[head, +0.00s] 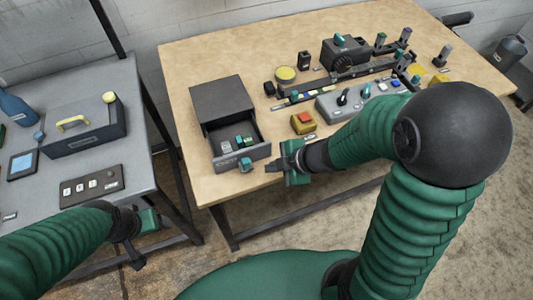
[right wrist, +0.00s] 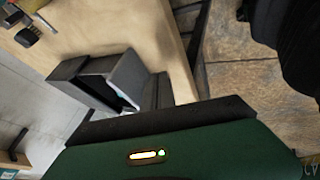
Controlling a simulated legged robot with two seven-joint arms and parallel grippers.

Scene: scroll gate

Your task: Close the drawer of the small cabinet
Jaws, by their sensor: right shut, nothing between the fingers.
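The small dark grey cabinet (head: 222,102) stands at the left end of the wooden table. Its drawer (head: 240,153) is pulled out toward me, with several small green and grey items inside and a teal knob (head: 245,164) on its front. The cabinet (right wrist: 78,72) and the open drawer (right wrist: 125,76) also show in the right wrist view. My right gripper (head: 274,168) is shut and empty, just right of the drawer front; whether it touches is unclear. My left gripper (head: 136,255) hangs low by the grey bench, and its fingers are too unclear to judge.
The wooden table (head: 185,65) also holds a yellow-and-red button box (head: 303,123), a grey control panel (head: 350,101) and a rail with several small parts. The grey bench (head: 130,150) at left carries a toolbox (head: 85,132) and a switch panel (head: 91,186). Floor shows between bench and table.

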